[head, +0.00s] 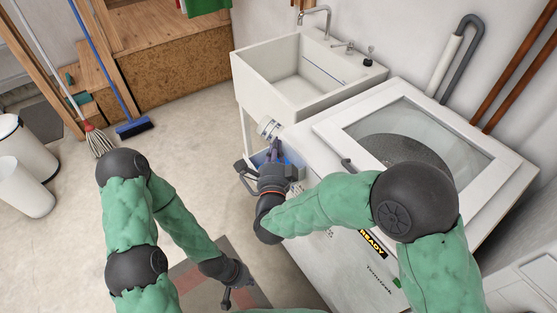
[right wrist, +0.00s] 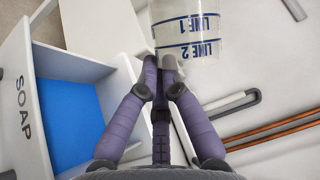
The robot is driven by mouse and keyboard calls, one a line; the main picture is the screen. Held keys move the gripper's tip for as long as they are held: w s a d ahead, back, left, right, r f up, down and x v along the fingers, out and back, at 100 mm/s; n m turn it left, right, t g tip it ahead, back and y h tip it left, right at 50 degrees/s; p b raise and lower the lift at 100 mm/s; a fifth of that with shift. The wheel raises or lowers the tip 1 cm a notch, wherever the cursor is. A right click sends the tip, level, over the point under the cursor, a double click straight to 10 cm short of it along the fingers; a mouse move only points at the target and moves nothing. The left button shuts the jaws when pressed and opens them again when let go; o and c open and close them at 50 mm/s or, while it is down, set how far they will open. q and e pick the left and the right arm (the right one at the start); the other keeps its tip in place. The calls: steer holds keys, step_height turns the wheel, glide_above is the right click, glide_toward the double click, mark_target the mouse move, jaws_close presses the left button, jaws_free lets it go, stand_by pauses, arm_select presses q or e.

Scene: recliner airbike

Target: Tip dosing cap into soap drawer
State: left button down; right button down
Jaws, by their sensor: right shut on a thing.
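The dosing cap (head: 268,127) is a pale cup with dark bands in the head view. In the right wrist view the cap (right wrist: 190,35) shows blue bands marked LINE 1 and LINE 2. My right gripper (head: 274,150) is shut on the cap's edge and holds it tilted, near the washer's left corner. The soap drawer (right wrist: 22,95) is open, white with SOAP lettering and a blue inside, left of the fingers in the wrist view. In the head view the gripper mostly hides the drawer. The cap's contents cannot be seen. My left gripper (head: 232,294) is low, away from both; its fingers are unclear.
The white washer (head: 330,125) has a glass lid and a READY display (head: 371,243). A sink (head: 285,85) with a tap stands behind the cap. Pipes run up the right wall. White bins (head: 22,185), a mop and a broom stand at left; the floor between is clear.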

steer(key=w+a+n+g+h+p, duration=0.1)
steer(key=n+p, duration=0.3)
steer(key=p, duration=0.5)
steer(key=w+a+n+g+h+p, duration=0.2)
steer(key=a+n+g+p, duration=0.1)
steer(key=p, duration=0.6)
steer(key=w+a+n+g+h+p, duration=0.1)
steer(key=a+n+g+h+p, duration=0.1)
steer(key=n+p, duration=0.3)
steer(key=shift+w+a+r+n+g+h+p, duration=0.15)
steer(key=shift+g+p, duration=0.3)
steer(key=shift+p, duration=0.65)
steer(key=shift+w+a+r+n+g+h+p, duration=0.2)
steer(key=shift+g+p, duration=0.25)
steer(key=shift+p, duration=0.65)
steer(key=shift+w+a+n+g+h+p, duration=0.3)
steer(key=shift+w+a+n+h+p, duration=0.15)
steer(key=shift+a+n, duration=0.15)
